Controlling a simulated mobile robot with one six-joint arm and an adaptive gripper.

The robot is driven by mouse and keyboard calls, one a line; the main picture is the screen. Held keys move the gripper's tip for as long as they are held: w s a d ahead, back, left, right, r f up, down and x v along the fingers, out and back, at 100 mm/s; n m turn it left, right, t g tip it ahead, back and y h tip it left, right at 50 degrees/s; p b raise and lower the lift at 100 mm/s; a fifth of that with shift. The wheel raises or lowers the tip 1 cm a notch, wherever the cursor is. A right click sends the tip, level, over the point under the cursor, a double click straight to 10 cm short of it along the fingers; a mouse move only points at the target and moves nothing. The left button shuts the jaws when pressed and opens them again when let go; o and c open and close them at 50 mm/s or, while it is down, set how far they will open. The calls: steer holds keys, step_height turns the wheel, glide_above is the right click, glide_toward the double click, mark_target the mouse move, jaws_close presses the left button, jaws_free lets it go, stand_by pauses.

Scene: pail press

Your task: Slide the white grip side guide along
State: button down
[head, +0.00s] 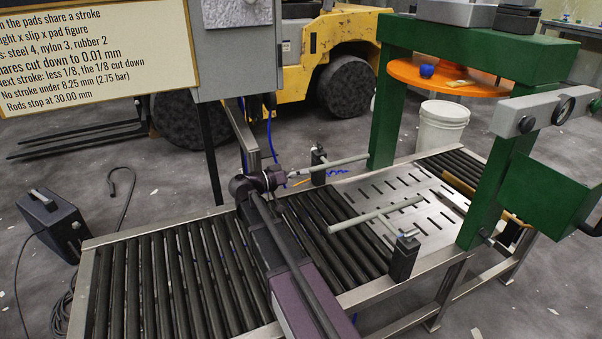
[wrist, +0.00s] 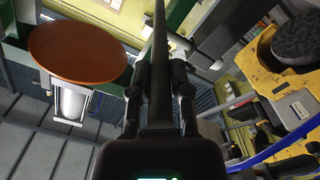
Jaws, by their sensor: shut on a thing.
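The far side guide (head: 345,161) is a pale rod on a black clamp post (head: 318,165), at the far edge of the roller conveyor. My gripper (head: 283,179) is at the rod's left end and shut on this guide. The exact contact is small and partly hidden in the head view. In the wrist view, my gripper's dark fingers (wrist: 159,85) stand on either side of a dark bar running up the middle. The near side guide (head: 365,217) is a similar pale rod on a black post (head: 405,258), apart from my gripper.
The roller conveyor (head: 165,285) leads to a slotted steel plate (head: 440,212) before the green press (head: 388,112). An orange disc (head: 405,76) hangs in the press. A white pail (head: 443,125) stands behind. A grey box and sign are above the conveyor's far side.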

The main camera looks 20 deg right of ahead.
steer(key=s, duration=0.4)
steer(key=shift+s+d, duration=0.15)
steer(key=shift+s, duration=0.15)
steer(key=c, duration=0.6)
jaws_free()
steer(key=shift+o, duration=0.2)
steer(key=a, duration=1.2)
steer(key=shift+s, duration=0.15)
